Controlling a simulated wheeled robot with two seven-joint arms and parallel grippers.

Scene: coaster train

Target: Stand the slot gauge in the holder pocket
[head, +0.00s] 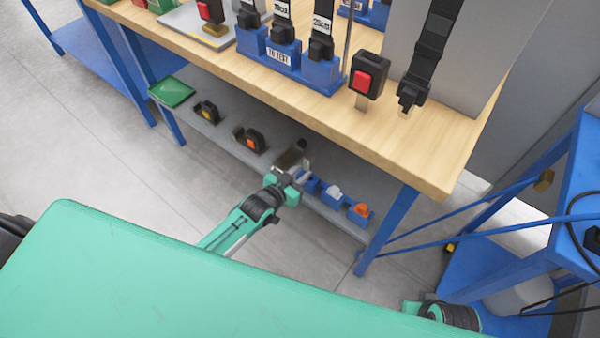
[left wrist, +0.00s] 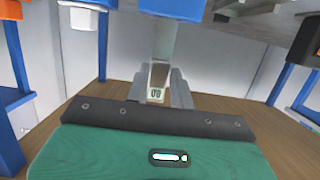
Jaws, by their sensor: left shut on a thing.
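In the head view my left gripper (head: 300,171) reaches the lower shelf under the bench. It is shut on a pale grey slot gauge (head: 306,164), mostly hidden by the fingers. In the left wrist view the fingers (left wrist: 160,92) close around the gauge (left wrist: 157,80), which carries a small dark mark. A grey bar runs from there up the picture towards a blue block (left wrist: 172,8); I cannot tell whether they touch. Blue holder blocks (head: 311,185) stand just right of the gripper on the shelf. I cannot tell which pocket is empty.
A white piece (head: 333,191) and an orange piece (head: 361,209) sit in blue blocks along the shelf. Dark blocks with an orange (head: 250,143) and a yellow (head: 207,113) part stand left. The wooden benchtop (head: 430,150) overhangs the shelf; a blue leg (head: 388,230) stands right.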

